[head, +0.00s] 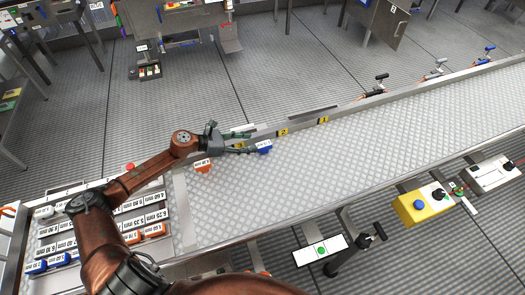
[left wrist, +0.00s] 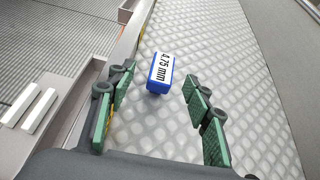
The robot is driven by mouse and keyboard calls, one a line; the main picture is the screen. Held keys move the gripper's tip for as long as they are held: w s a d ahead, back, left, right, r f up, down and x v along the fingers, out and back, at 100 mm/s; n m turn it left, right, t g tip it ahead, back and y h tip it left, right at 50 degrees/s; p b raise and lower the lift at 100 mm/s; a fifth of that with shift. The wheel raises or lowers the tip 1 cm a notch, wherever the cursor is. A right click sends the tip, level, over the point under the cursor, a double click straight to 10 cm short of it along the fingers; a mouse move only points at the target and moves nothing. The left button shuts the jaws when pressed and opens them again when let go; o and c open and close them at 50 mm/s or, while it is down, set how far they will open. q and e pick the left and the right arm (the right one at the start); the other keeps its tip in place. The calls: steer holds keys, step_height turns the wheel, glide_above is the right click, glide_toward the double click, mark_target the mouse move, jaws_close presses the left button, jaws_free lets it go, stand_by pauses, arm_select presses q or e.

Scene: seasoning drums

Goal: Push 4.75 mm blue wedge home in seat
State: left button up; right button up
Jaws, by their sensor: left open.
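The blue wedge (head: 264,147) carries a white label and lies on the dimpled belt, close to the far rail. In the left wrist view the blue wedge (left wrist: 155,87) reads 4.75 mm and sits just ahead of the space between my fingers. My left gripper (head: 237,140) is open, low by the far rail, with its fingers pointing toward the wedge. Its green-padded fingers stand apart on either side in the left wrist view, with no clear contact. I cannot make out the seat for certain. My right gripper is out of view.
Yellow number plates, including 2 (head: 283,132) and 1 (head: 323,120), mark the far rail. An orange labelled wedge (head: 203,166) lies behind my gripper. A rack of labelled wedges (head: 140,222) is at lower left. The belt (head: 390,135) is clear to the right.

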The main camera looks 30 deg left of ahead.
mark_target(260, 145)
arm_select(q)
steer(key=shift+s+d+f, duration=0.15)
steer(key=shift+d, duration=0.1)
steer(key=shift+d+m+h, duration=0.25)
steer(key=shift+m+h, duration=0.05)
steer(key=shift+b+x, duration=0.4)
steer(key=shift+x, duration=0.7)
steer(key=w+d+f, duration=0.1)
steer(key=w+d+f+b, duration=0.1)
steer(key=w, duration=0.1)
steer(key=shift+f, duration=0.2)
steer(key=shift+w+d+f, duration=0.1)
steer(key=shift+w+d, duration=0.15)
steer(key=shift+w, duration=0.1)
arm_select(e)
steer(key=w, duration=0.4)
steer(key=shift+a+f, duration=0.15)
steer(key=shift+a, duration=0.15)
arm_select(q)
steer(key=shift+c, duration=0.5)
jaws_close()
